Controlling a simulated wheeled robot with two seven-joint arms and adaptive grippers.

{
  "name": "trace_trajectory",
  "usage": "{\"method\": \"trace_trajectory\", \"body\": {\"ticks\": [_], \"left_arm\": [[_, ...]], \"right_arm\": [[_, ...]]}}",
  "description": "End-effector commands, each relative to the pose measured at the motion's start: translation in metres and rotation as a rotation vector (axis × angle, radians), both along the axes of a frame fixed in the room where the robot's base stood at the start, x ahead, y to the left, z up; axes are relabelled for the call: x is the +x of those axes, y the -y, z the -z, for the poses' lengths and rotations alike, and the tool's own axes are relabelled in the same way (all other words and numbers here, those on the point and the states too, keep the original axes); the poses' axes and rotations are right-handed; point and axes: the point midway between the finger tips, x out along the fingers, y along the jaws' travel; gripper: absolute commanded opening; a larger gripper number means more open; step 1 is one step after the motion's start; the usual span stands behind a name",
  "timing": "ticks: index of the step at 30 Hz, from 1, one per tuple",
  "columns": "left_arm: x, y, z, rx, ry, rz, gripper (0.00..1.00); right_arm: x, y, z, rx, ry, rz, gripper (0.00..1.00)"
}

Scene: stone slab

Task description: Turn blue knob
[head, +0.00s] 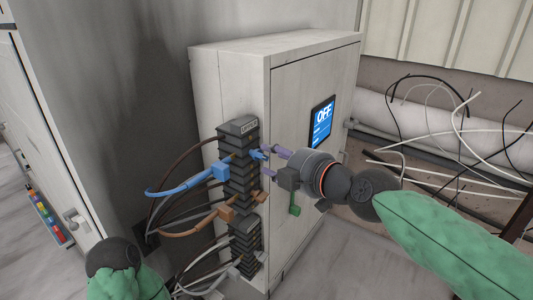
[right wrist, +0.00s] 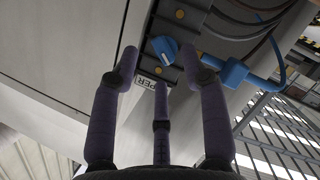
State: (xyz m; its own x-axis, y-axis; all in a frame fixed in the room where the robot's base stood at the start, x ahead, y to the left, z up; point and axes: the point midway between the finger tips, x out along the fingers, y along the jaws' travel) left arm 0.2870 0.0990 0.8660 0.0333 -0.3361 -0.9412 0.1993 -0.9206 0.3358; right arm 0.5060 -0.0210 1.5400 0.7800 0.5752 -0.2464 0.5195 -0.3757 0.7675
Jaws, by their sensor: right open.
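The blue knob (head: 258,154) sits on the front of the upper stack of dark terminal blocks (head: 238,135) at the cabinet's side. In the right wrist view the blue knob (right wrist: 165,48) is round with a raised grip bar. My right gripper (head: 268,160) has purple fingers and is open, its fingertips close to the knob. In the right wrist view two fingers of the gripper (right wrist: 160,66) stand left and right of the knob, and a third is below it. I cannot tell whether any touches. My left gripper is out of view; only part of that arm shows.
A blue plug (head: 221,172) with a blue cable is beside the knob. Orange plugs and grey cables hang lower. The pale cabinet (head: 320,65) bears a screen (head: 321,122) reading OFF. Loose wires and a pipe (head: 440,118) are at the right. A grey cabinet stands at the left.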

Motion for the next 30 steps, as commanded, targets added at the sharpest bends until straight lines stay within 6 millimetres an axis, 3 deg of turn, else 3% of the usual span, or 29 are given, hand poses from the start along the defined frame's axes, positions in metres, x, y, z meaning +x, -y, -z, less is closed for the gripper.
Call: {"method": "trace_trajectory", "body": {"ticks": [7, 19, 20, 24, 30], "left_arm": [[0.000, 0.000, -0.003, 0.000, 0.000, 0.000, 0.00], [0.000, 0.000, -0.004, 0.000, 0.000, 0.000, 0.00], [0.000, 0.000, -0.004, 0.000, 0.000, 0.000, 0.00], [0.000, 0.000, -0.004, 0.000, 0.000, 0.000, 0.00], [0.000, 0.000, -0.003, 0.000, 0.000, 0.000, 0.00]], "right_arm": [[0.023, -0.017, 0.007, 0.000, -0.001, 0.000, 0.45], [0.029, -0.021, 0.009, 0.001, 0.000, 0.001, 0.45], [0.029, -0.021, 0.009, 0.001, 0.000, 0.001, 0.39], [0.028, -0.021, 0.009, 0.001, 0.000, 0.001, 0.00], [0.029, -0.021, 0.009, 0.003, -0.002, 0.001, 0.00]]}}
